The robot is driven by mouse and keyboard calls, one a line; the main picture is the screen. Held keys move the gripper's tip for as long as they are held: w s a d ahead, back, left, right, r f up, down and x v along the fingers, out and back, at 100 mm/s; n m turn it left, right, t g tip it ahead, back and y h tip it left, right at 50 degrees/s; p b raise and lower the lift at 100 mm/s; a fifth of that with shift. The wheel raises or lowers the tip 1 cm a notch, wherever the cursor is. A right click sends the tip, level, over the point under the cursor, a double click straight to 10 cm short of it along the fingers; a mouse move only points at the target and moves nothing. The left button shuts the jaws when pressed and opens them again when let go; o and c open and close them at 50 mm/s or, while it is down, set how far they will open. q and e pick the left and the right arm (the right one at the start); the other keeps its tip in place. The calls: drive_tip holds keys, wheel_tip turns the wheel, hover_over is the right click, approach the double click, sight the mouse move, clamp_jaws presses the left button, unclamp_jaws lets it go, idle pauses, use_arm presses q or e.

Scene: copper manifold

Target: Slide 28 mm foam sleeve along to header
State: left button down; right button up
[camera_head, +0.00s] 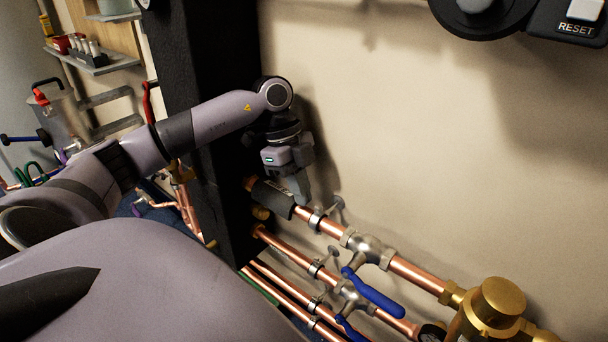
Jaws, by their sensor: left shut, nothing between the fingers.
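A short black foam sleeve (272,198) sits around the left end of the upper copper pipe (325,225), close beside a black upright post. A brass fitting shows just left of the sleeve. My left gripper (302,196) comes down from above at the sleeve's right end. Its fingers are shut and empty. I cannot tell whether the fingertips touch the sleeve or the pipe. Which part is the header is not clear from this view. My right gripper is out of view.
A pipe clip (316,221) stands just right of my left gripper. Further right are a valve (366,246) with a blue lever (374,294) and a brass body (497,304). More copper pipes run below. The black post (208,120) is close on the left.

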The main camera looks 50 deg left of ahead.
use_arm(q)
drive_tip(key=shift+d, duration=0.1)
drive_tip(key=shift+d+f+b, duration=0.1)
drive_tip(key=shift+d+b, duration=0.15)
drive_tip(key=shift+b, duration=0.05)
drive_tip(key=shift+w+d+f+b, duration=0.15)
drive_tip(key=shift+w+d+b, duration=0.05)
drive_tip(key=shift+d+b, duration=0.75)
drive_tip(key=d+p, duration=0.1)
drive_tip(key=d+r+p, duration=0.1)
drive_tip(key=d+p, duration=0.1)
drive_tip(key=shift+w+d+r, duration=0.15)
drive_tip(key=shift+d+r, duration=0.05)
drive_tip(key=p+v, duration=0.4)
drive_tip(key=v, duration=0.6)
drive_tip(key=d+r+m+t+h+p, duration=0.1)
drive_tip(key=d+r+h+p, duration=0.2)
drive_tip(key=d, duration=0.4)
drive_tip(key=d+r+m+t+h+p, duration=0.1)
drive_tip(key=d+r+t+h+p, duration=0.1)
drive_tip(key=d+h+p, duration=0.3)
drive_tip(key=d+r+m+t+h+p, duration=0.1)
drive_tip(key=d+r+h+p, duration=0.3)
drive_tip(key=d, duration=0.6)
drive_tip(key=h, duration=0.2)
drive_tip(key=shift+s+r+t+h, duration=0.3)
drive_tip(key=shift+r, duration=0.1)
